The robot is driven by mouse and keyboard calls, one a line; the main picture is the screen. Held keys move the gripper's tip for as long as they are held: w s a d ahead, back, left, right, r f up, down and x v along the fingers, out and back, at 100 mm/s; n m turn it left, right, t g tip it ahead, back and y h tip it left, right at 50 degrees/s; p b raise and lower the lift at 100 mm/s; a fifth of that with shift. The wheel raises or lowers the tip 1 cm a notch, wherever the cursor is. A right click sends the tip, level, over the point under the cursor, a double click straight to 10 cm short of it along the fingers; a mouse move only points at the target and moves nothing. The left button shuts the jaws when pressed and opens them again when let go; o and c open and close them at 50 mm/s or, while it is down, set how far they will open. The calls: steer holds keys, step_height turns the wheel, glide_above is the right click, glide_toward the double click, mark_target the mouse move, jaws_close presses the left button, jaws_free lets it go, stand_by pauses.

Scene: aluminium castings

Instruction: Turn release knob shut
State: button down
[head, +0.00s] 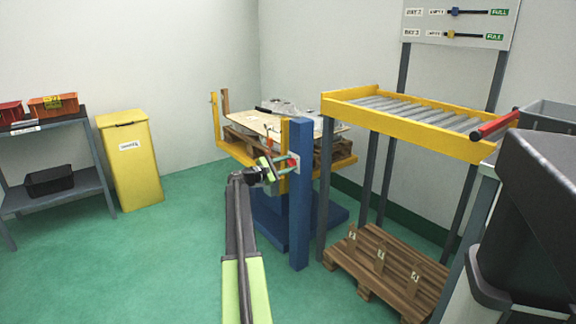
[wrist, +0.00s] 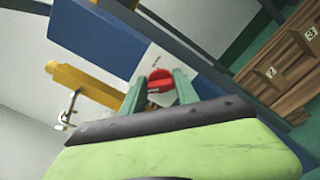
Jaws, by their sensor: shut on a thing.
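The red release knob (head: 292,162) is on a pale plate on the blue post (head: 300,215) of the yellow and blue stand. It also shows in the wrist view (wrist: 160,78), between my two green fingers. My gripper (head: 282,166) reaches the post from the left and is shut on the knob. In the wrist view my gripper (wrist: 159,86) has one finger on each side of the knob, and the fingers and the green body hide its lower part. I cannot read the knob's turn position.
A yellow roller conveyor (head: 400,122) stands to the right, above a floor pallet (head: 385,270). A yellow bin (head: 130,165) and shelf (head: 60,198) stand left. Green floor is clear between.

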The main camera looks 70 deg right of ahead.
steer(key=shift+a+f, duration=0.1)
steer(key=c, duration=0.9)
jaws_free()
steer(key=shift+w, duration=0.1)
steer(key=shift+v, duration=8.7)
